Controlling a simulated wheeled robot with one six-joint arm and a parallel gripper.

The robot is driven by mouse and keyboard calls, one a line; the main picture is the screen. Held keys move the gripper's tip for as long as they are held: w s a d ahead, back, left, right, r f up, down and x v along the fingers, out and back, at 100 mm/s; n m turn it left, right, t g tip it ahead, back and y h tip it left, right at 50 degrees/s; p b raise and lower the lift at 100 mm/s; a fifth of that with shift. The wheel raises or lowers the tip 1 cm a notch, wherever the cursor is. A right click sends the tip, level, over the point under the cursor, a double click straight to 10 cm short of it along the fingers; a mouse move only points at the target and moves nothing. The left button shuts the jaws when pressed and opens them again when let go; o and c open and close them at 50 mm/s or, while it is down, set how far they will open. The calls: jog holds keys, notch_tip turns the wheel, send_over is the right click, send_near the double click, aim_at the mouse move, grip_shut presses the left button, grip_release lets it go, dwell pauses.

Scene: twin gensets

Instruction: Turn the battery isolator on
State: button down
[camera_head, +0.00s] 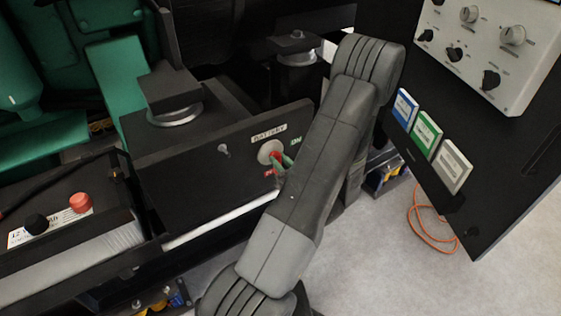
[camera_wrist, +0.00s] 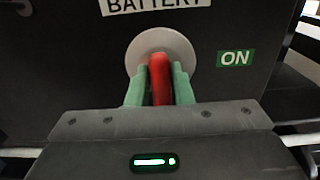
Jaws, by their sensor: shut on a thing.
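The battery isolator has a red handle (camera_wrist: 160,80) on a pale round plate (camera_wrist: 146,45), fixed to a dark panel under a "BATTERY" label (camera_wrist: 158,5). A green "ON" label (camera_wrist: 236,58) is to the right of the plate. In the wrist view the handle stands about upright in the picture, between the green fingers of my gripper (camera_wrist: 160,88). The fingers are shut on it from both sides. In the head view the isolator (camera_head: 270,151) shows beside my arm, with "ON" (camera_head: 296,141) at its upper right and a red label (camera_head: 270,172) below. My arm partly hides the gripper there.
A battery with a red terminal cap (camera_head: 81,202) and a black cap (camera_head: 36,223) is at the lower left. A control panel (camera_head: 490,40) with several knobs stands at the right. An orange cable (camera_head: 428,238) lies on the pale floor. Green engine parts (camera_head: 112,80) are at the upper left.

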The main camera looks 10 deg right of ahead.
jog(key=shift+f, duration=0.1)
jog(key=shift+s+a+f+n+b, duration=0.1)
jog(key=shift+n+b, duration=2.85)
jog(key=shift+b, duration=0.55)
jog(key=shift+a+f+n+b, duration=0.15)
jog(key=shift+n+b, duration=2.85)
jog(key=shift+b, duration=0.5)
jog(key=shift+s+a+f+n+b, duration=0.1)
jog(key=shift+n+b, duration=2.85)
jog(key=shift+b, duration=0.55)
jog(key=c, duration=1.3)
grip_release()
